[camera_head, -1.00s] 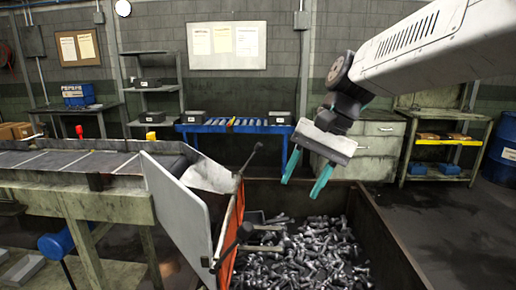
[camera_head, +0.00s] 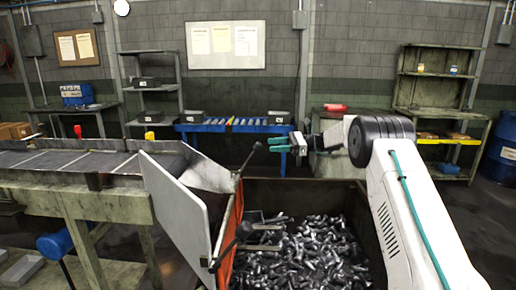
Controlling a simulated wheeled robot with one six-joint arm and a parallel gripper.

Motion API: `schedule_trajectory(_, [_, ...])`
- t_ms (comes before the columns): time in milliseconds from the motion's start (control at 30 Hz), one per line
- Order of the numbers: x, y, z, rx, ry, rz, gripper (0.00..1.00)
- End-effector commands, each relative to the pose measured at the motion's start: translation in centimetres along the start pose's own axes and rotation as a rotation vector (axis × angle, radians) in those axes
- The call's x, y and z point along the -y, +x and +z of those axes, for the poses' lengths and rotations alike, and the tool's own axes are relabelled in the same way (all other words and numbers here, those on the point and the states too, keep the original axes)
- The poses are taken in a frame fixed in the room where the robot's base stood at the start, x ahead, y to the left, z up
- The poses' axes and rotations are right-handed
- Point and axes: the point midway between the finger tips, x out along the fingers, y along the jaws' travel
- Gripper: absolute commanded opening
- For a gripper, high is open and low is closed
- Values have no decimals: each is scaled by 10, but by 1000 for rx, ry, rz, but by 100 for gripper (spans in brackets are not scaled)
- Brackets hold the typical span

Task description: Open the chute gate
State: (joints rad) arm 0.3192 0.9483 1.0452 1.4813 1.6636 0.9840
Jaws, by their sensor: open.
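The chute (camera_head: 205,172) comes in from the left and ends at the bin. An orange gate panel (camera_head: 229,236) stands at its end, seen nearly edge-on behind a pale grey side plate (camera_head: 178,208). A dark bar with a lever (camera_head: 246,232) sits by the gate's edge, and another thin dark rod (camera_head: 248,160) rises above its top corner. Whether the gate is latched cannot be told. My gripper (camera_head: 270,144) is open and empty, its teal fingers pointing left. In the picture it is above and right of the gate, apart from it.
A dark-walled bin (camera_head: 375,215) full of loose bolts (camera_head: 300,252) lies right of the gate. A blue roller table (camera_head: 232,127) stands behind. My white arm crosses the bin's right side. The chute's worn frame (camera_head: 70,200) takes up the left.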

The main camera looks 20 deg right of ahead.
Motion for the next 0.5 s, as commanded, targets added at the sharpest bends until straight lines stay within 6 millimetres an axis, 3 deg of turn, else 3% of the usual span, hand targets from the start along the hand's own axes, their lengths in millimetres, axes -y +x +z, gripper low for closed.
schedule_trajectory(233, [10,-1,-13,44,29,-20,46])
schedule_trajectory(500, [10,35,-11,42,28,-18,46])
